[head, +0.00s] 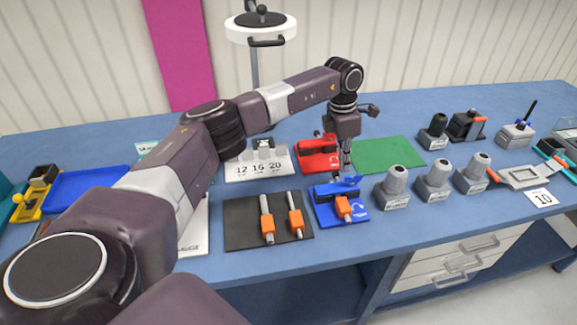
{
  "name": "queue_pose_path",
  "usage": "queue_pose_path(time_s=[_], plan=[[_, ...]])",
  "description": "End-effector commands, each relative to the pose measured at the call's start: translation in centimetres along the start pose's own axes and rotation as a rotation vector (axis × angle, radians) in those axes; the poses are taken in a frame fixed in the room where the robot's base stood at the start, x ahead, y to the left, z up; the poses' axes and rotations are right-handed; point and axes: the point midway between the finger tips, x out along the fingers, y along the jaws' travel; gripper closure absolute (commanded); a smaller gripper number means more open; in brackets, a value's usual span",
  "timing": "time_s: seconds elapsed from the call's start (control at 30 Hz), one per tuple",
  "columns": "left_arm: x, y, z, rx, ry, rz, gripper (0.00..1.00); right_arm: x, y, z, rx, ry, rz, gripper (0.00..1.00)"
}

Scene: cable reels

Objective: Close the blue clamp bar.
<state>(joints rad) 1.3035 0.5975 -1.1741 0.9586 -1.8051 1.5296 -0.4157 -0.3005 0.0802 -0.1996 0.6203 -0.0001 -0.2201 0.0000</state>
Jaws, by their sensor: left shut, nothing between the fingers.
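The blue clamp (326,212) stands on the table right of the dark mat. An orange-collared part (344,208) sits at its front. Its blue clamp bar (335,189) shows along the back of the clamp, partly behind my left gripper; I cannot tell how far it is closed. My left gripper (347,174) points down with its fingers shut and empty, right at the bar. Whether the fingertips touch it is too small to tell. My right gripper is not in view.
A red clamp (318,160) stands behind the blue one. A green mat (388,154) lies back right. Several grey holders (392,188) stand close on the right. A dark mat (240,230) with two orange-collared parts (295,222) lies left.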

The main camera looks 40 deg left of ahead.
Motion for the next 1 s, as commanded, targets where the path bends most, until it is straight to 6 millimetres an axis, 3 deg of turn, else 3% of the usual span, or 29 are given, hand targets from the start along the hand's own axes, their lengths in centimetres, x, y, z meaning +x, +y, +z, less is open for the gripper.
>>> queue_pose_path(time_s=[0.8, 1.0], plan=[[0.3, 0.0, 0.1, 0.001, -0.001, 0.0, 1.0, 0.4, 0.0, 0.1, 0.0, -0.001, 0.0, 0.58], [-1.2, -0.1, 0.3, 0.001, -0.002, 0.001, 1.0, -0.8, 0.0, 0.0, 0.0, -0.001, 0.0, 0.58]])
